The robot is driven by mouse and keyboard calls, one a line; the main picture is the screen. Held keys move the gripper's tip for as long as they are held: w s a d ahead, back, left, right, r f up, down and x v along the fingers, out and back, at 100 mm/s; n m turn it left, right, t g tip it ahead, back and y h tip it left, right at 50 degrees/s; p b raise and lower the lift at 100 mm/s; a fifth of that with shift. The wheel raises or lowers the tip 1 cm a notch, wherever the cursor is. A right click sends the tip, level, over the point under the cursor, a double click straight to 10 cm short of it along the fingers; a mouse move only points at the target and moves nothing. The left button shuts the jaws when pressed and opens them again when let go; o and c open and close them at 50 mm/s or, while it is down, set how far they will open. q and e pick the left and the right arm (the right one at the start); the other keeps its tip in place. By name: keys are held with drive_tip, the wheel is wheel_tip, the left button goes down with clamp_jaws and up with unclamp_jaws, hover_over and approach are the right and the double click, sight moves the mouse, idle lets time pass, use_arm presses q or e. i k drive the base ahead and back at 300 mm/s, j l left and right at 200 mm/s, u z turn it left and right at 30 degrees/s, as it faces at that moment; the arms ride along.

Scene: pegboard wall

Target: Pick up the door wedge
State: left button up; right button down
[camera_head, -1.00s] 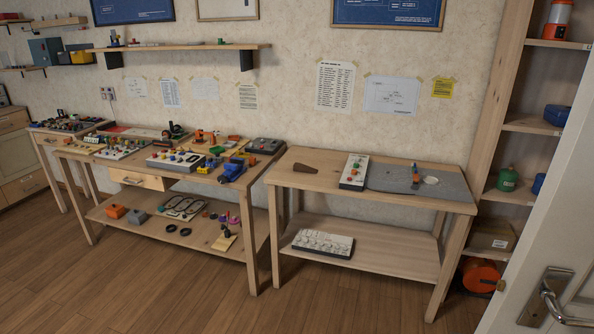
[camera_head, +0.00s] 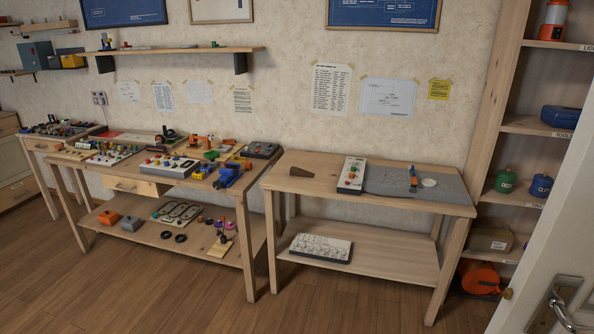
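A brown tapered piece that looks like the door wedge (camera_head: 301,171) lies on the top of the right wooden table (camera_head: 330,198), near its left end. Nothing covers the wedge. Neither of my grippers shows in the head view.
A grey mat (camera_head: 440,187) with a small upright tool covers the table's right part. A cluttered workbench (camera_head: 250,200) stands to the left. A shelf unit (camera_head: 520,125) and a white door with a handle (camera_head: 560,305) are at right. The floor (camera_head: 200,300) in front is clear.

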sight(295, 171)
drive_tip(key=i+j, duration=0.15)
drive_tip(key=i, duration=0.45)
drive_tip(key=i+j, duration=0.15)
drive_tip(key=i, duration=0.45)
drive_tip(key=i+j+u, duration=0.1)
drive_tip(key=i, duration=0.45)
